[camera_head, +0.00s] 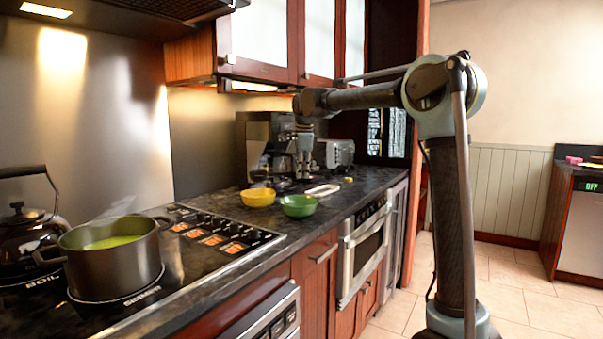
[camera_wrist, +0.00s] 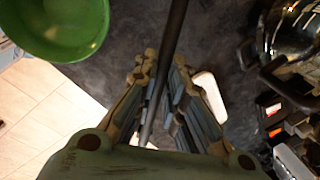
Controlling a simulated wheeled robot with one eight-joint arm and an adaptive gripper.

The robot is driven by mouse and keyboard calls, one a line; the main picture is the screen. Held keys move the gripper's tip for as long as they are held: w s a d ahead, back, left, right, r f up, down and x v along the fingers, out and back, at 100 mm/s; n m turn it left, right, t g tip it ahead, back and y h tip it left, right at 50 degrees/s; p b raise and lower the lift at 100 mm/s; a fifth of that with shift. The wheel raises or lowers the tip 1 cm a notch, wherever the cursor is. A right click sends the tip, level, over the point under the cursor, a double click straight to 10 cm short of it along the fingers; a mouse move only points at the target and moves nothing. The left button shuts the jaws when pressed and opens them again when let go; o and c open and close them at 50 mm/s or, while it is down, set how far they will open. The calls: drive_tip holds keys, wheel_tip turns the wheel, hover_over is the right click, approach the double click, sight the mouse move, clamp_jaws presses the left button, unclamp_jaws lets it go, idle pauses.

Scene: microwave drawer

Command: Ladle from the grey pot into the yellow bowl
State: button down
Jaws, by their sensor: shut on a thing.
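The grey pot (camera_head: 105,270) stands on the stove at the left of the head view, with green soup (camera_head: 113,242) in it. The yellow bowl (camera_head: 256,198) sits on the dark counter beyond the stove. My gripper (camera_head: 303,172) points down over the counter, behind the bowls. In the wrist view, my gripper (camera_wrist: 165,62) has its fingers on either side of a thin dark rod, which looks like the ladle's handle (camera_wrist: 175,30). It is shut on this handle. The ladle's scoop is not visible in either view.
A green bowl (camera_head: 298,207) sits right of the yellow bowl; it also shows in the wrist view (camera_wrist: 60,28). A white spoon rest (camera_head: 323,190) lies beside it. A coffee machine (camera_head: 262,140) and toaster (camera_head: 338,152) stand behind. A black kettle (camera_head: 22,235) is beside the pot.

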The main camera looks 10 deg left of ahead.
drive_tip(key=shift+s+d+f+t+y, duration=0.2)
drive_tip(key=shift+s+f+t+y, duration=0.5)
drive_tip(key=shift+t, duration=1.6)
drive_tip(key=shift+s+d+f+t+y, duration=0.2)
drive_tip(key=shift+t+y, duration=0.9)
drive_tip(key=shift+t, duration=1.2)
drive_tip(key=shift+s+d+f+t+y, duration=0.15)
drive_tip(key=shift+s+f+t+y, duration=0.6)
drive_tip(key=shift+t, duration=1.55)
drive_tip(key=shift+w+r+y, duration=0.15)
drive_tip(key=shift+y, duration=0.1)
wheel_tip(320, 180, up, 3)
drive_tip(key=g+h, duration=0.2)
drive_tip(key=g, duration=0.3)
drive_tip(key=g+h, duration=0.2)
drive_tip(key=g, duration=0.3)
drive_tip(key=g+h, duration=0.2)
drive_tip(key=g, duration=0.3)
drive_tip(key=shift+g, duration=0.3)
